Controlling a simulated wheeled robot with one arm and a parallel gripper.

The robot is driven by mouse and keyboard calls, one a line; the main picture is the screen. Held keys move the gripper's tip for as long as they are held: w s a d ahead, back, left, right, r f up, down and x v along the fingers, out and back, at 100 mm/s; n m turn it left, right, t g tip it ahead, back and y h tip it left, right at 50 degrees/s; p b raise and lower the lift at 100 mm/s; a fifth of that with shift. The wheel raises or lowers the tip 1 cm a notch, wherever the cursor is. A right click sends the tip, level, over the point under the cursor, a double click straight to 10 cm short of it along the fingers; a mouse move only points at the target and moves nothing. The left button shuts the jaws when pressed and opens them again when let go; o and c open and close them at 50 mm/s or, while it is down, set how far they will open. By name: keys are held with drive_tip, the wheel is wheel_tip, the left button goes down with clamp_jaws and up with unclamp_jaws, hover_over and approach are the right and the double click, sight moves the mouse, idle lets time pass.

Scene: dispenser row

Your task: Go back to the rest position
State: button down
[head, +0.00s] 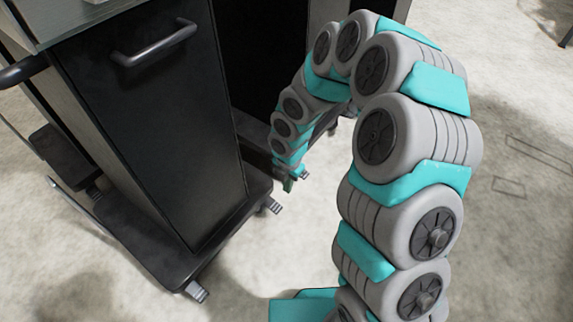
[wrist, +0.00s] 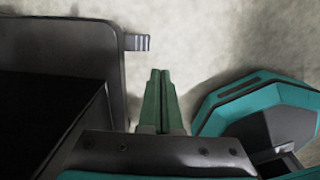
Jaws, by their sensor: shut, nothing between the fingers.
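My gripper (wrist: 160,75) is shut and empty in the wrist view, its green fingers pressed together over the pale floor. In the head view my gripper (head: 288,185) hangs low at the end of my arm, pointing down beside the black cabinet's wheeled base. My arm arches up from the lower right and bends down toward the middle of the picture. The fingertips are small in the head view.
A black cabinet (head: 150,110) with a grey handle stands at the left on a wheeled base (head: 210,240). Another dark unit (head: 262,55) stands behind it. A dark base edge (wrist: 117,70) is left of my fingers. Pale floor (head: 510,240) is open at the right.

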drive_tip(key=s+d+r+m+p, duration=0.1)
drive_tip(key=s+d+r+m, duration=0.3)
drive_tip(key=r+m, duration=0.15)
drive_tip(key=s+d+r+m+h, duration=0.1)
drive_tip(key=s+d+r+m, duration=0.25)
drive_tip(key=r, duration=0.35)
drive_tip(key=s+d+r+m+p, duration=0.1)
drive_tip(key=s+d+r+m, duration=0.2)
drive_tip(key=r+m, duration=0.25)
drive_tip(key=s+d+r+m+g, duration=0.1)
drive_tip(key=s+r+m, duration=0.4)
drive_tip(key=s+m, duration=0.2)
drive_tip(key=s+d+r+m+g+p, duration=0.1)
drive_tip(key=s+r+m, duration=0.4)
drive_tip(key=s, duration=0.6)
drive_tip(key=shift+d+m+y, duration=0.3)
drive_tip(key=shift+d+m, duration=0.05)
drive_tip(key=shift+m, duration=0.6)
